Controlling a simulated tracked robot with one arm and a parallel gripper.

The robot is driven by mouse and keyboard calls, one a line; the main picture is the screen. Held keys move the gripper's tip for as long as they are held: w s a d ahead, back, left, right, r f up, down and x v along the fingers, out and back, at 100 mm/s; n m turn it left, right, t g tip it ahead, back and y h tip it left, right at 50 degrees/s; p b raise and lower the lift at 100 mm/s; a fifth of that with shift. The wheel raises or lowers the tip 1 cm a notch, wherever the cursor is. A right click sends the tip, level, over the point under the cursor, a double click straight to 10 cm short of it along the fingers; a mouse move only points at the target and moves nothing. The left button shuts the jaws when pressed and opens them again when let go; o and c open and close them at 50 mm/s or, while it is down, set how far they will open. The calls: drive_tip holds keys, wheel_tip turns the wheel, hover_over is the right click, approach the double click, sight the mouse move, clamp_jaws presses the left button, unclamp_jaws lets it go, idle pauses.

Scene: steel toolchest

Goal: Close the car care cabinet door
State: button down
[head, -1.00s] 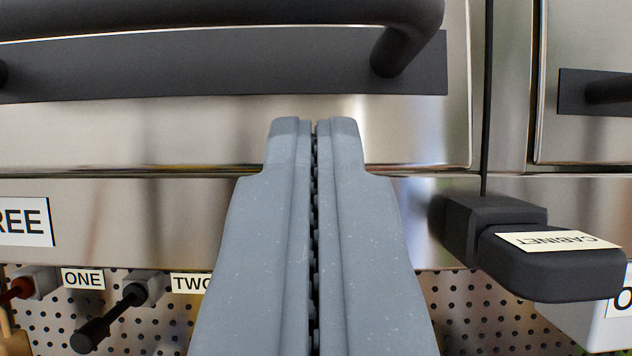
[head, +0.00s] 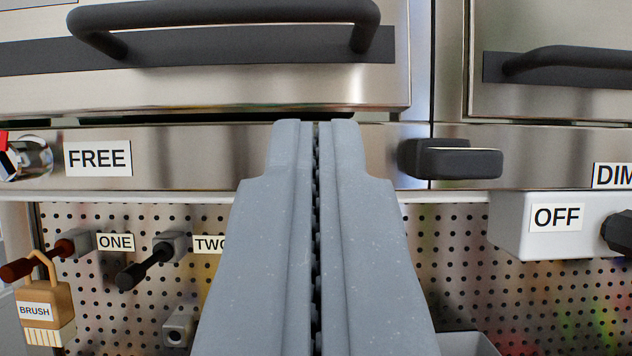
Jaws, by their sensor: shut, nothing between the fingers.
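A steel door or drawer front (head: 200,88) with a black bar handle (head: 230,14) fills the upper left of the head view. Its lower edge lies above a dark gap; I cannot tell how far it stands open. No "car care" label shows. A black latch block (head: 455,160) sits on the steel rail to the right of my gripper. My gripper (head: 316,126) is shut and empty, its tips pointing at the rail just below that front, apart from the handle and latch. The fingers hide part of the rail.
A second steel front (head: 560,101) with a black handle (head: 570,58) is at upper right. A FREE label (head: 98,158) is on the rail.

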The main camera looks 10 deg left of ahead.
drive_tip(key=b+v, duration=0.3)
drive_tip(key=v, duration=0.2)
drive_tip(key=shift+w+f+b, duration=0.2)
drive_tip(key=shift+f+b, duration=0.1)
drive_tip(key=shift+b, duration=0.05)
drive_tip(key=c, duration=1.8)
unclamp_jaws()
drive_tip(key=shift+s, duration=0.15)
drive_tip(key=shift+o, duration=0.2)
drive_tip(key=shift+r, duration=0.1)
